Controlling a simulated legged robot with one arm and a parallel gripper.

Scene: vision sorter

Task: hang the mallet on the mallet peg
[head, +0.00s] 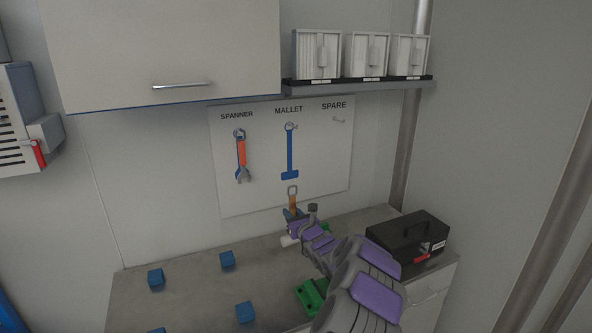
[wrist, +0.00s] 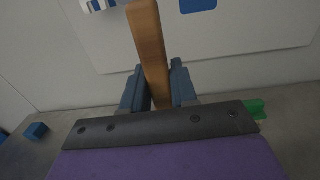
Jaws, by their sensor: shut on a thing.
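The mallet has a wooden handle (head: 293,201) with a pale loop at its top. My gripper (head: 292,213) is shut on the handle, loop end up, in front of the board's lower part. In the wrist view the handle (wrist: 148,45) rises between the two fingers (wrist: 160,90), leaning slightly left. The mallet's head is mostly hidden; a pale piece under my gripper may be part of it. The mallet peg (head: 291,126) is at the top of a blue mallet outline (head: 290,155), under the word MALLET. The loop is below this outline, apart from the peg.
An orange-handled spanner (head: 241,153) hangs left of the outline; the SPARE peg (head: 339,120) is empty. A shelf (head: 360,87) with white bins juts out above right. A black toolbox (head: 408,236), several blue blocks (head: 227,261) and a green object (head: 312,297) are on the worktop.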

